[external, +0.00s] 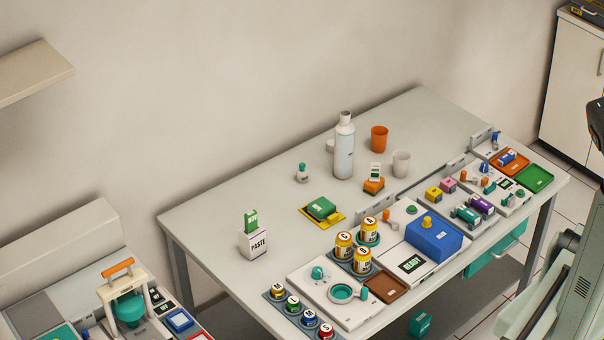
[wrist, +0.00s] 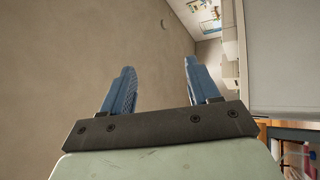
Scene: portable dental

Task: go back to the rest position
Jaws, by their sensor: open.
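My gripper (wrist: 158,66) shows in the wrist view with its two blue fingers spread wide apart and nothing between them. Behind the fingers is bare beige wall, so the gripper is clear of the table's objects. In the external view, pale green parts of my arm stand at the lower right edge, and a dark part is cut off at the right edge. My fingers cannot be made out there.
The long table (external: 240,205) carries a white bottle (external: 344,150), an orange cup (external: 379,139), a paste box (external: 254,241), yellow jars (external: 361,260) and a blue box (external: 433,238). White cabinets (external: 575,95) stand at the back right. A shelf (external: 30,73) juts from the left wall.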

